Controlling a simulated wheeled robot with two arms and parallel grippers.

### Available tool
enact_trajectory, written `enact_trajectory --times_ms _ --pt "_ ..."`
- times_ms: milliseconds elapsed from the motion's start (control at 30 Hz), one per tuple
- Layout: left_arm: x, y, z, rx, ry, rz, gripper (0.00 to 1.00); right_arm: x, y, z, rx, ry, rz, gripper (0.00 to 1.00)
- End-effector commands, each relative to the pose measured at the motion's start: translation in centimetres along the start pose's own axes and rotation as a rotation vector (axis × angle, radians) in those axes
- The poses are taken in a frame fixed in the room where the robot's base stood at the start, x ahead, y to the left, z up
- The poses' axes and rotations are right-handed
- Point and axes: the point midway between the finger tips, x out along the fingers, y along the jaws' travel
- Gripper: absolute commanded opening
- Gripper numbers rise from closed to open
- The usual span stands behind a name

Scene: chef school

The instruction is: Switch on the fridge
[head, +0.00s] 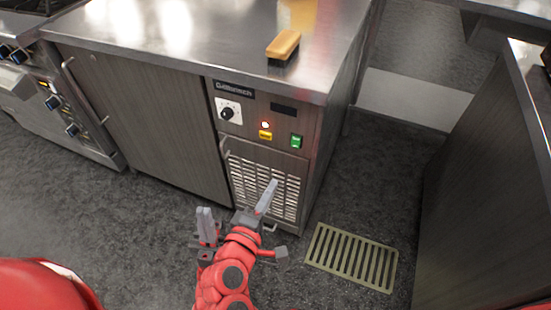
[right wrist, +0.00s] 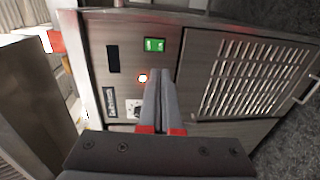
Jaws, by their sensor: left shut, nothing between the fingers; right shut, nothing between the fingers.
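The fridge (head: 165,135) is a steel under-counter unit with a control panel at its right end. My right gripper (head: 270,186) is shut and empty, low in front of the vented grille. In the right wrist view its fingertips (right wrist: 158,72) point toward the panel, beside the green switch (right wrist: 155,45) and light (right wrist: 142,78); contact is unclear. My left gripper (head: 204,212) is shut and empty, left of the right one.
A wooden-topped brush or block (head: 284,45) lies on the steel counter (head: 190,35). A stove (head: 55,100) stands at the left. A floor grate (head: 352,257) lies right of my arms. Another cabinet (head: 480,190) stands at the right; floor lies between.

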Motion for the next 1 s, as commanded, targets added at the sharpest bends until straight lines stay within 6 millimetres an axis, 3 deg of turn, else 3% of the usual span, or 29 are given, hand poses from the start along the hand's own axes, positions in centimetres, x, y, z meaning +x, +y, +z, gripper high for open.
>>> enact_trajectory --times_ms 533,667,1000 --pt "-0.3 0.0 0.1 0.000 0.000 0.000 0.00 0.6 -0.2 0.4 -0.005 -0.023 -0.006 0.00" --pt "-0.5 0.0 0.1 0.000 0.000 0.000 0.00 2.4 -0.3 0.5 -0.005 -0.026 -0.007 0.00" --pt "-1.3 0.1 0.2 0.000 0.000 0.000 0.00 9.6 -0.3 0.6 -0.002 -0.025 -0.005 0.00"
